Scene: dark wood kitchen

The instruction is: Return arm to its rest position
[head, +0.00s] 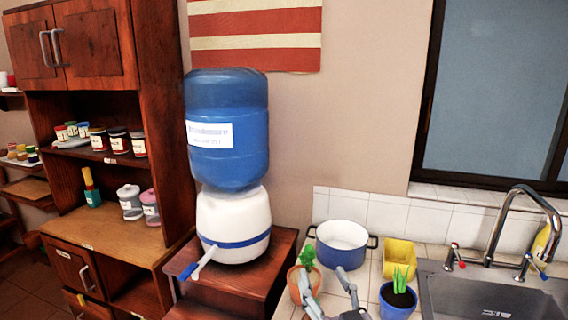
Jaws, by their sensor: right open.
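My right gripper (328,292) shows at the bottom edge of the head view, with its two grey fingers spread apart and nothing seen between them. It is in front of the tiled counter, between a terracotta pot with a green plant (307,257) and a blue pot (397,301). The left finger overlaps the terracotta pot in the picture; I cannot tell whether they touch. Most of the right arm is out of frame. My left gripper is not in view.
A sink (480,295) with a tall faucet (520,215) is at right. A blue water jug (228,150) sits on a white dispenser (233,222) at left, beside a wooden cabinet (165,120).

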